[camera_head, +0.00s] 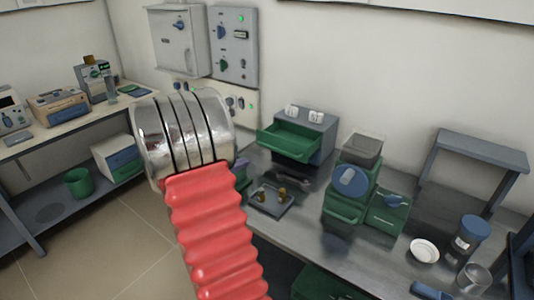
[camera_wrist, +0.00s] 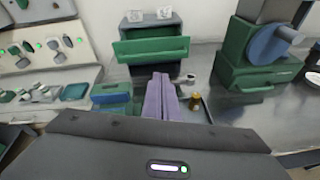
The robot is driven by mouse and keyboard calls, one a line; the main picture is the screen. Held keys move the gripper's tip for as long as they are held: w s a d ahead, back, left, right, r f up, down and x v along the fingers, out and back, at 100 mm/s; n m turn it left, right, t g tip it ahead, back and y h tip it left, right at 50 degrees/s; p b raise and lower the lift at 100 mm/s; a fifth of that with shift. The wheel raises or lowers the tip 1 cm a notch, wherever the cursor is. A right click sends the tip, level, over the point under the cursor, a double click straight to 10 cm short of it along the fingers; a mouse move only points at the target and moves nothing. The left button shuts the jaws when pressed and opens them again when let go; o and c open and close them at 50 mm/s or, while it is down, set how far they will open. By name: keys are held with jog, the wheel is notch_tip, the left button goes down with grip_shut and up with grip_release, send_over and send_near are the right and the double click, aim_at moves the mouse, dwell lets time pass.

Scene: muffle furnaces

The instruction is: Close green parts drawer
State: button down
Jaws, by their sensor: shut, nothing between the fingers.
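The green parts drawer (camera_head: 287,145) is pulled out from a grey cabinet (camera_head: 322,137) on the bench. In the wrist view the open drawer (camera_wrist: 152,50) shows its green front panel facing me, with the grey cabinet (camera_wrist: 172,22) behind it. My gripper (camera_wrist: 162,76) has its purple fingers together, with nothing between them. The fingers point toward the drawer, with their tips appearing just below its front; I cannot tell whether they touch it.
A small tray (camera_head: 270,200) with brass parts lies on the bench before the drawer. A green machine with a blue disc (camera_head: 350,181) stands to the right. A green-and-blue box (camera_wrist: 111,93) sits left of my fingers. Wall control panels (camera_head: 235,45) are behind.

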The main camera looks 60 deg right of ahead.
jog(key=d+f+n+h, duration=0.1)
jog(key=d+f+n, duration=0.2)
jog(key=d, duration=0.2)
jog(key=shift+w+f+t, duration=0.3)
jog(key=shift+w, duration=0.05)
jog(key=shift+d, duration=0.2)
jog(key=x, duration=1.4)
jog(key=shift+r, duration=0.25)
